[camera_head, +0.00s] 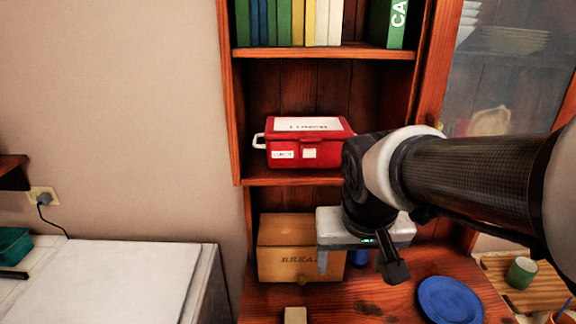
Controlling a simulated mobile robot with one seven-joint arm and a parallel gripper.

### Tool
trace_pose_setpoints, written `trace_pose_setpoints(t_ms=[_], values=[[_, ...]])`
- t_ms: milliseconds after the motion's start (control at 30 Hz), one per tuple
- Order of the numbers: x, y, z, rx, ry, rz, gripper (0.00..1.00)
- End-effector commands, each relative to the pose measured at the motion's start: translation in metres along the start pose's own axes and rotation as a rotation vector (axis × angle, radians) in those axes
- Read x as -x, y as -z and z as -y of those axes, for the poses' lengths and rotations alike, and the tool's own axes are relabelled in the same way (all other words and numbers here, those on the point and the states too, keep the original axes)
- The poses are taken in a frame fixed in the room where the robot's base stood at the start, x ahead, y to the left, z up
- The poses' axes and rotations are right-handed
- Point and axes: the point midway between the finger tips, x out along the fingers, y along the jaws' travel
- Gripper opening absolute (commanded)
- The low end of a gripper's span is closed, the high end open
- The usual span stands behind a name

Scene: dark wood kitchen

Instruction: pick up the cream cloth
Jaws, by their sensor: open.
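A small cream-coloured thing (295,315) lies on the red-brown wooden counter at the bottom edge of the view. The frame cuts it off, and I cannot tell for sure whether it is the cream cloth. My gripper (358,268) hangs above the counter, to the right of and higher in the picture than the cream thing. Its two fingers are apart, with nothing seen held between them.
A wooden bread box (284,262) stands behind my gripper, with a red lunch box (310,150) on the shelf above. A blue plate (450,300) lies to the right. A blue item (361,258) is partly hidden by my gripper. A green cup (521,272) stands far right.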

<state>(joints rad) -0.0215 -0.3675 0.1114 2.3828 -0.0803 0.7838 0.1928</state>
Motion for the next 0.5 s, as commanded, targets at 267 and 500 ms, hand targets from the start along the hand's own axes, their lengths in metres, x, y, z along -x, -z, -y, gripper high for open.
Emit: trace_pose_setpoints(t_ms=[267,500], values=[[-0.113,0.019,0.066,0.016,0.018,0.162,0.7],[-0.163,0.012,0.101,0.008,0.047,0.227,0.7]])
